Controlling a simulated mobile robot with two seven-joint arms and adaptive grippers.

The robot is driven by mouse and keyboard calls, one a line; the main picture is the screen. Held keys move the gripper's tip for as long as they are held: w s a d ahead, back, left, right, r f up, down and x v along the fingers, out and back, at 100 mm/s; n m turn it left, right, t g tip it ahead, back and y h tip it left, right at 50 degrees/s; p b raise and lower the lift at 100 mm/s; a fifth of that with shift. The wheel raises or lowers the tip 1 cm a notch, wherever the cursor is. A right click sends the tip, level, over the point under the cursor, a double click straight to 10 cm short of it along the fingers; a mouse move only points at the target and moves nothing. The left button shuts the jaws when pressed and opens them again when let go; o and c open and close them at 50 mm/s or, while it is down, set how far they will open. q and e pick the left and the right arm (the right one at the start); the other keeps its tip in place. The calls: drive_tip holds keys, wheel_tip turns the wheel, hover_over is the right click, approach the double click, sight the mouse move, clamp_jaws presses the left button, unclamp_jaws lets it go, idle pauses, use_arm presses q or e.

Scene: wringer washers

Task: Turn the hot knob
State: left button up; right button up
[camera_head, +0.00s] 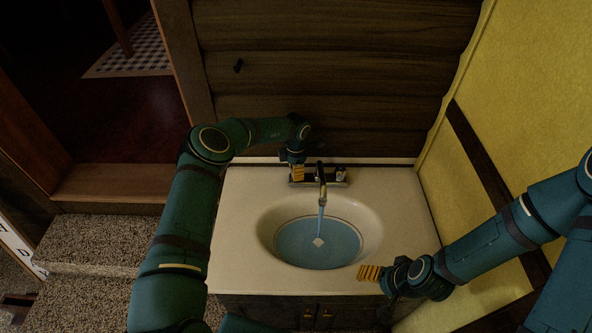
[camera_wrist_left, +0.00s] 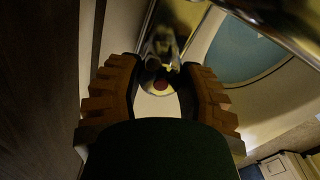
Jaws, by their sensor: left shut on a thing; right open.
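The hot knob, with a red dot (camera_wrist_left: 161,84), shows between the fingers in the left wrist view. It belongs to the chrome faucet (camera_head: 322,178) at the back of the sink, and in the head view my gripper hides it. My left gripper (camera_head: 297,174) points down at the faucet's left end and is shut on the hot knob; its two orange fingers flank the knob in the wrist view. My right gripper (camera_head: 369,273) is open and empty over the front right of the counter.
The other knob (camera_head: 341,174) is at the faucet's right end. Water falls from the spout into the basin (camera_head: 368,232), which holds blue water and a small pale object (camera_head: 318,242). A wood wall (camera_head: 370,100) stands behind the counter, a yellow wall (camera_head: 520,110) at right.

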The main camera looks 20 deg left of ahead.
use_arm(q)
drive_tip(key=m+b, duration=0.1)
drive_tip(key=m, duration=0.2)
drive_tip(key=shift+f, duration=0.1)
drive_tip(key=m+b, duration=0.1)
drive_tip(key=m, duration=0.2)
drive_tip(key=shift+w+m, duration=0.1)
drive_tip(key=shift+m, duration=0.3)
drive_tip(key=m, duration=0.5)
drive_tip(key=shift+b, duration=0.35)
drive_tip(key=shift+d+m, duration=0.15)
drive_tip(key=shift+m, duration=1.95)
drive_tip(key=shift+f, duration=0.1)
drive_tip(key=o, duration=1.2)
